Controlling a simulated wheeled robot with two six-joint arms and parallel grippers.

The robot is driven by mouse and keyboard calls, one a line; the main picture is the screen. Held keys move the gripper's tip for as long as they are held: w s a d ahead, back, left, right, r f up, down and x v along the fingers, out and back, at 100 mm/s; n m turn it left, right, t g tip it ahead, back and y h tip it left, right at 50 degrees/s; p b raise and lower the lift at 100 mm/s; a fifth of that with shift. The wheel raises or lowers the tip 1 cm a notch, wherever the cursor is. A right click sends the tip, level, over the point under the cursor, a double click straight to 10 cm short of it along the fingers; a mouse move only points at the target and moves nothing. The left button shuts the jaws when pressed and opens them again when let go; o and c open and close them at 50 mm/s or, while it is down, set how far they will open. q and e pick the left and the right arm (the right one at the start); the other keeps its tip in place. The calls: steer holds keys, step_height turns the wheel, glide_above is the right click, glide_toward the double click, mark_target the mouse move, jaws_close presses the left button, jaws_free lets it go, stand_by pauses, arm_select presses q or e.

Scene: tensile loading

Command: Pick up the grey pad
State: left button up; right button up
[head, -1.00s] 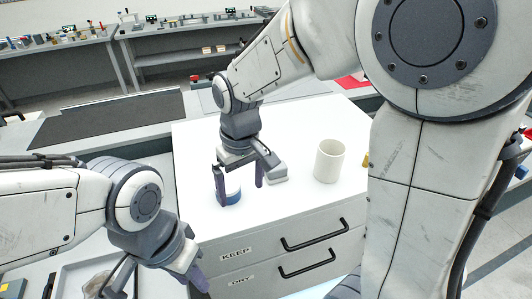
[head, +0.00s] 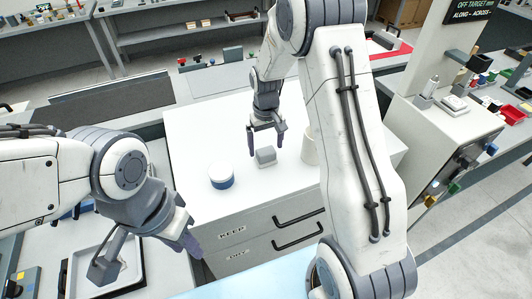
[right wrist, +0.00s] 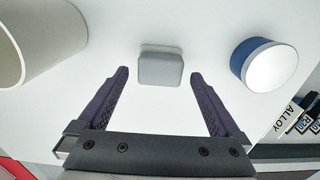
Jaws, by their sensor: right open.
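The grey pad (head: 265,156) is a small block on the white cabinet top. In the right wrist view the grey pad (right wrist: 161,68) lies beyond the fingertips, centred between them and apart from both. My right gripper (head: 266,143) is open and empty, pointing down over the cabinet near the pad; its two purple fingers also show in the right wrist view (right wrist: 158,75). My left gripper (head: 188,232) is off to the lower left, in front of the cabinet, away from the pad. Its jaw opening is not clear.
A white-topped blue round container (head: 221,176) stands left of the pad. A cream cup (head: 310,147), partly hidden by my right arm, stands to its right. The cabinet top (head: 200,130) is clear at its back left. A tray (head: 75,275) lies lower left.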

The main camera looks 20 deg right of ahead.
mark_target(266, 151)
steer(key=shift+f+p, duration=0.4)
steer(key=shift+f, duration=1.15)
steer(key=c, duration=1.3)
arm_select(q)
steer(key=shift+r, duration=0.75)
arm_select(e)
steer(key=shift+c, duration=0.2)
steer(key=shift+r, duration=0.15)
